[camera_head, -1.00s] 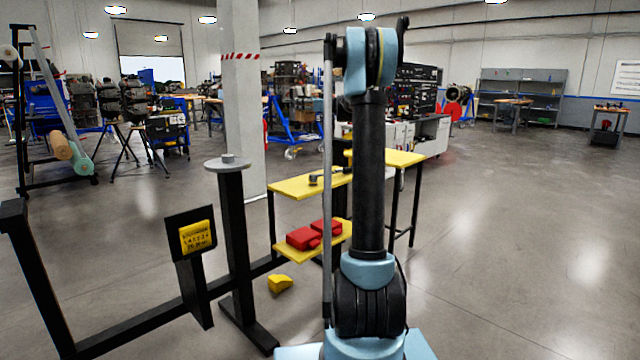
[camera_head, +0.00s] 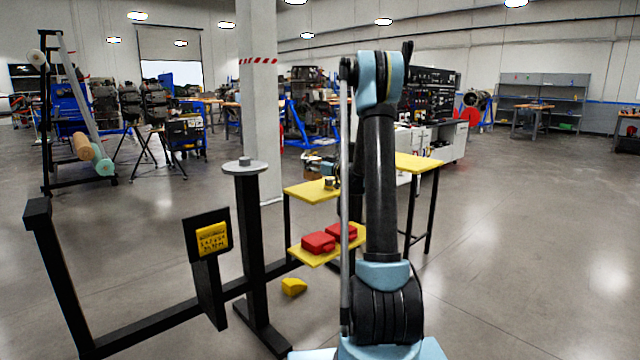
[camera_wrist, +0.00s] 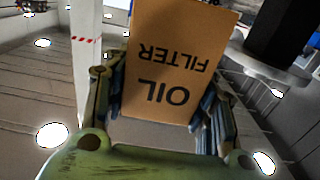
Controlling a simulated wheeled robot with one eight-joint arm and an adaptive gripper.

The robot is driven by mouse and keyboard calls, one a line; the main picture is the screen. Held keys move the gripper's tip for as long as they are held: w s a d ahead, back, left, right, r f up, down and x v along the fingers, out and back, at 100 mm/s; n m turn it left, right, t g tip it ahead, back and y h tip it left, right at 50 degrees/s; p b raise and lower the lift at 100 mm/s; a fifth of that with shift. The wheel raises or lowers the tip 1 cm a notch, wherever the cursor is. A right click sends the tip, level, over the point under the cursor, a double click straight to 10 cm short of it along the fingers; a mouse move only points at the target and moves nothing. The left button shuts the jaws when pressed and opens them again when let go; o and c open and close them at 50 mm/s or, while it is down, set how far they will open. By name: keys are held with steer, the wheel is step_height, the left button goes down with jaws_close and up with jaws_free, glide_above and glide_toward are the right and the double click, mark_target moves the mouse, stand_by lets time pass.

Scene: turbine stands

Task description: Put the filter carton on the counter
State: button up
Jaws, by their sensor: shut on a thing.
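The filter carton (camera_wrist: 178,45) is a brown box with upside-down "OIL FILTER" lettering in the wrist view. My gripper (camera_wrist: 160,100) is shut on it, with a finger along each side. In the head view my own arm stands in front, and I cannot make out the carton clearly. A white counter (camera_head: 462,140) with cabinets stands behind my arm to the right. I cannot tell whether this is the task's counter.
A yellow-topped bench (camera_head: 308,190) has a lower shelf with red cases (camera_head: 319,242). A black stand (camera_head: 250,235) and a frame with a yellow sign (camera_head: 212,239) are at left. A yellow wedge (camera_head: 293,287) lies on the floor. Floor at right is clear.

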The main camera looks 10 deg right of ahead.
mark_target(313, 177)
steer(key=shift+f, duration=3.35)
steer(key=o, duration=1.3)
